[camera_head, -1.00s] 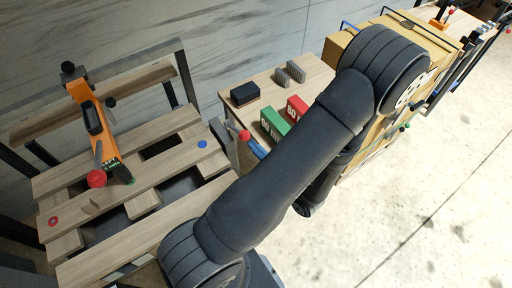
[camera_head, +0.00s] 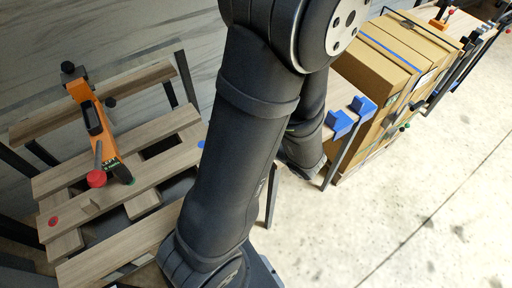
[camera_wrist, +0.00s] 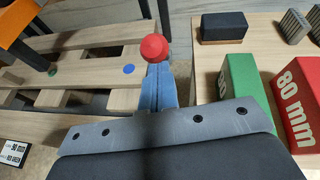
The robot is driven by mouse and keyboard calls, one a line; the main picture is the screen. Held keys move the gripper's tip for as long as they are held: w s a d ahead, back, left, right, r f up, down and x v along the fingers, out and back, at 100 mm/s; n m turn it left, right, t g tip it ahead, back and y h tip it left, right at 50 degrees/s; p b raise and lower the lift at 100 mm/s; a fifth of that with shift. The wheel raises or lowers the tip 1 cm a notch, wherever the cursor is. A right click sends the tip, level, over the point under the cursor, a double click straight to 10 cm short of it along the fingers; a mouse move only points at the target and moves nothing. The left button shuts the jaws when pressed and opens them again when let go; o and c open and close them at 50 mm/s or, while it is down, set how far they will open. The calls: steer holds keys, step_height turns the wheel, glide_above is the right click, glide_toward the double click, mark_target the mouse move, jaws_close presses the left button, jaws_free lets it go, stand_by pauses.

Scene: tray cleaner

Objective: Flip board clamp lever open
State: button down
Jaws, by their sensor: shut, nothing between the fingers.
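A red ball knob (camera_wrist: 154,48), apparently the end of the clamp lever, stands at the right edge of the slatted wooden board (camera_wrist: 90,97) in the wrist view. My gripper (camera_wrist: 158,68) is shut, its two blue fingers side by side with nothing between them. The fingertips are right at the knob; whether they touch it I cannot tell. The lever below the knob is hidden by the fingers. In the head view my arm hides the gripper and this knob; the board (camera_head: 150,195) shows left of the arm.
An orange clamp-like arm (camera_head: 95,120) with its own red knob (camera_head: 97,178) stands on the board. In the wrist view, a green block (camera_wrist: 243,90), a red block (camera_wrist: 295,100) and a black block (camera_wrist: 224,27) occupy the table at right. Cardboard boxes (camera_head: 385,65) stand farther right.

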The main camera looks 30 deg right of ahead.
steer(key=w+r+g, duration=0.4)
steer(key=shift+w, duration=0.4)
steer(key=shift+w+r, duration=0.25)
steer(key=shift+w, duration=0.4)
steer(key=shift+w+r, duration=0.3)
steer(key=shift+w, duration=0.4)
steer(key=shift+w+r, duration=0.25)
steer(key=shift+w, duration=0.4)
steer(key=v, duration=1.3)
steer(key=shift+w+r, duration=0.2)
steer(key=shift+r, duration=0.1)
